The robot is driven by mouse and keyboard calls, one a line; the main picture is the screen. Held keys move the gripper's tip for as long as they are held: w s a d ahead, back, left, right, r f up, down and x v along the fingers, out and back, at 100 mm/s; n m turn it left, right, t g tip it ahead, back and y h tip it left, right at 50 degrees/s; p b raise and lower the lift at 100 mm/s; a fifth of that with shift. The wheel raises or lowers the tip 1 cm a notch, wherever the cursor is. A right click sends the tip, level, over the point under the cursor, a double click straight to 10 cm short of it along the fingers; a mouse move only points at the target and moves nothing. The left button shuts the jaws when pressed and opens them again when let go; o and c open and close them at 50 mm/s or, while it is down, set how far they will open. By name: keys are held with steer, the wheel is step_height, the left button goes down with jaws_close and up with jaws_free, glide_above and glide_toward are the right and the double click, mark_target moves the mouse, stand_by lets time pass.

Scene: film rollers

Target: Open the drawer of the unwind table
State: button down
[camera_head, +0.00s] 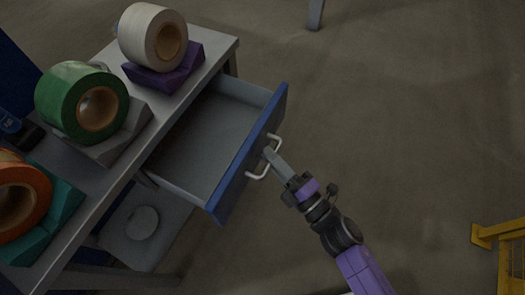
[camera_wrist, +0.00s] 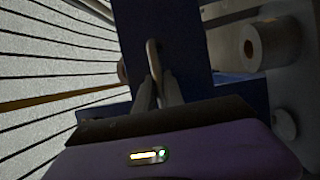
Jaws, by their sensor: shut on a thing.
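The unwind table (camera_head: 218,52) stands at the left in the head view. Its drawer (camera_head: 210,130) is pulled well out, with a grey, empty-looking inside and a blue front (camera_head: 233,182). A pale bar handle (camera_head: 257,175) is on the drawer front. My gripper (camera_head: 268,152) is at the handle, outside the drawer front, with its fingers shut on it. In the wrist view the handle (camera_wrist: 152,52) rises between the two fingers (camera_wrist: 158,92) against the blue front. The fingers hide part of the handle.
On the table top, a white roll (camera_head: 140,38), a green roll (camera_head: 70,92) and an orange roll (camera_head: 38,192) rest on coloured cradles. A yellow frame (camera_head: 510,232) stands at the lower right. The floor (camera_head: 400,120) right of the drawer is clear.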

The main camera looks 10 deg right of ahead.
steer(key=c, duration=1.7)
jaws_free()
steer(key=shift+c, duration=0.2)
steer(key=shift+s, duration=0.1)
steer(key=v, duration=0.7)
steer(key=shift+s+d, duration=0.25)
steer(key=shift+s, duration=0.05)
steer(key=shift+f, duration=0.15)
